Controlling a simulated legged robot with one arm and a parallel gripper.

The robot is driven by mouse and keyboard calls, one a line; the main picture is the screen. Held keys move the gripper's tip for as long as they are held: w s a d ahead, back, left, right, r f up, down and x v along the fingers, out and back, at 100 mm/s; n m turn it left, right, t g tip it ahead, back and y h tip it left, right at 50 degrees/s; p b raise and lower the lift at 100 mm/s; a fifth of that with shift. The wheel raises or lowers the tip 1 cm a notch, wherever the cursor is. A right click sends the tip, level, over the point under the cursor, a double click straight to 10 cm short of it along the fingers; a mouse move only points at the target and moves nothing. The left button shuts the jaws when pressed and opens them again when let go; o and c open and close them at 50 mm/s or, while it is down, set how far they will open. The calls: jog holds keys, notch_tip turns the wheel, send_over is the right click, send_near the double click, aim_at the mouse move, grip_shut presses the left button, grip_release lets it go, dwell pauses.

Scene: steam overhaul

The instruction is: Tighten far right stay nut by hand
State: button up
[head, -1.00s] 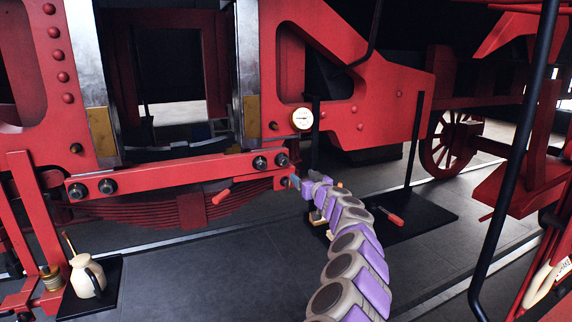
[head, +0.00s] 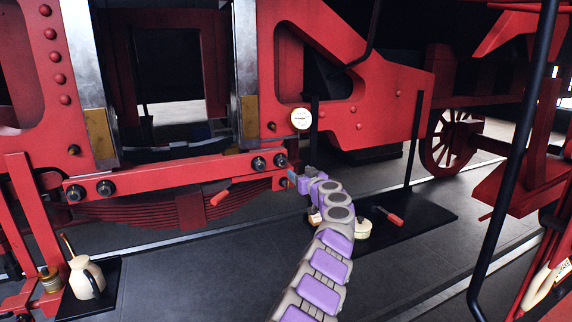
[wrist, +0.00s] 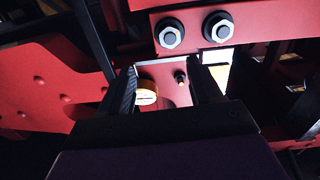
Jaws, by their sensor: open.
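The red stay bar (head: 165,174) runs across the frame below the two uprights, with a pair of dark hex nuts at each end. The far right stay nut (head: 280,160) sits at the bar's right end, beside its neighbour nut (head: 258,163). The wrist view looks upside down; there the far right nut (wrist: 171,38) is the left one of the pair above the fingers. My gripper (head: 292,179) is just below and right of this nut, apart from it. In the wrist view my gripper (wrist: 166,84) has its fingers spread with nothing held. The nut lies outside the finger gap.
A round gauge (head: 301,118) and a small bolt (head: 272,126) are on the red frame above. A red-handled lever (head: 221,196) and leaf spring (head: 150,212) lie below the bar. A cream pot (head: 363,229) and red-handled tool (head: 390,216) are on the right mat; a jug (head: 87,277) stands left.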

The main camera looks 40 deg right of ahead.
aim_at(284, 162)
jog(key=shift+a+p+x, duration=0.25)
jog(key=shift+p+x, duration=0.05)
jog(key=shift+x, duration=1)
jog(key=shift+a+p+x, duration=0.2)
jog(key=shift+p+x, duration=0.05)
jog(key=shift+x, duration=1.05)
jog(key=shift+a+p+x, duration=0.25)
jog(key=shift+p+x, duration=0.05)
jog(key=shift+x, duration=1)
jog(key=shift+r+p+x, duration=0.2)
jog(key=shift+p+x, duration=0.45)
jog(key=shift+x, duration=0.5)
jog(key=shift+w+f+y+p, duration=0.1)
jog(key=shift+w+y+p, duration=0.2)
jog(key=shift+w, duration=0.2)
jog(key=c, duration=1)
jog(key=shift+c, duration=0.2)
